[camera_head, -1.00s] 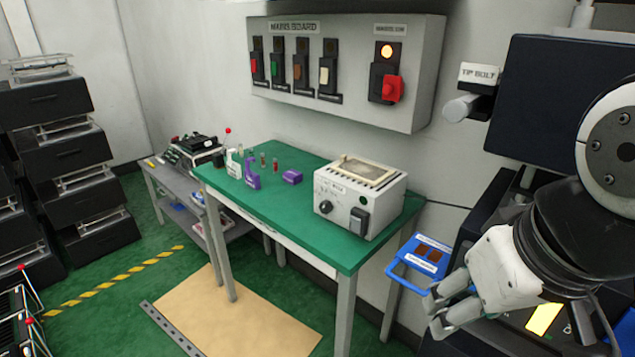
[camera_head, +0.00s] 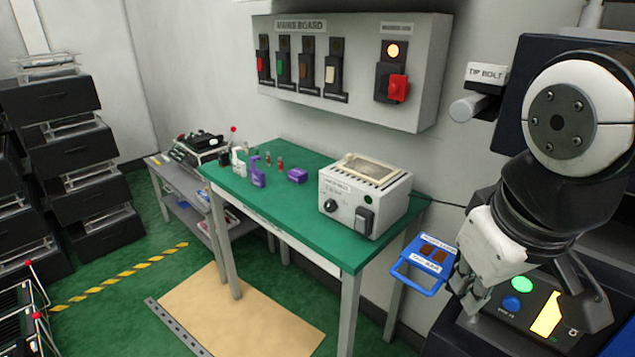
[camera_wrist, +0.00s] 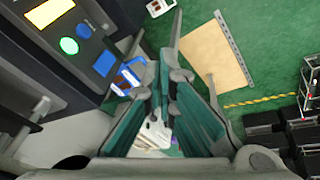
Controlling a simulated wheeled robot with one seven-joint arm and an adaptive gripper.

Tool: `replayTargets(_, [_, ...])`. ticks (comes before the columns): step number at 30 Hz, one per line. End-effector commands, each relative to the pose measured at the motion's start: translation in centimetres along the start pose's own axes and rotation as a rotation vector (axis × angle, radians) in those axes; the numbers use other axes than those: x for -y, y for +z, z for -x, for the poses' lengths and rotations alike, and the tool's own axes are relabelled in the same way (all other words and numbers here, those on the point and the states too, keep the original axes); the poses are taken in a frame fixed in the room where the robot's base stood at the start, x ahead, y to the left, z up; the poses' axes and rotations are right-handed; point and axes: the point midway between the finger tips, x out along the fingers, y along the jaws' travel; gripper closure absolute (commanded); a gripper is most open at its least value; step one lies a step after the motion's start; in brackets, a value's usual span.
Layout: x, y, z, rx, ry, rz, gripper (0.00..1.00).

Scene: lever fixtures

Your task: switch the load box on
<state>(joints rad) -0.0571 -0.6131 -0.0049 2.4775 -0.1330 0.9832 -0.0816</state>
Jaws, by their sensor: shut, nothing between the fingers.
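The load box (camera_head: 364,197) is a white box with a vented, cream-topped lid. It stands on the right end of the green-topped table (camera_head: 300,229). Its front has a dark round knob (camera_head: 331,205), a black rocker switch (camera_head: 364,221) and a small green round spot. I cannot tell the switch's position. My gripper (camera_head: 468,298) is to the right of the table, apart from the load box and lower than its top. It points downward and is shut and empty. The wrist view shows its fingers (camera_wrist: 170,85) close up; the load box is not clearly identifiable there.
A blue-handled panel (camera_head: 422,262) is close to my gripper's left. A dark machine with lit buttons (camera_head: 521,283) stands behind and below it. The mains board (camera_head: 345,70) hangs above the table. Small purple items (camera_head: 297,175) lie left of the load box.

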Motion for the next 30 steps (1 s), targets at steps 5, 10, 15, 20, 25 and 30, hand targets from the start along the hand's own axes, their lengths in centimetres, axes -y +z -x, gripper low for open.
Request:
replayTargets(5, [-1.2,-3.4,-1.5,0.088,0.082,0.255,1.00])
replayTargets(10, [-1.9,-7.0,-3.2,0.162,0.158,0.506,1.00])
replayTargets(15, [-1.8,-11.0,-5.4,0.233,0.231,0.764,1.00])
replayTargets(20, [-0.8,-14.8,-7.9,0.297,0.296,1.012,1.00])
replayTargets(25, [1.0,-18.8,-11.1,0.363,0.364,1.278,1.00])
replayTargets(30, [3.9,-22.4,-14.7,0.426,0.434,1.548,1.00])
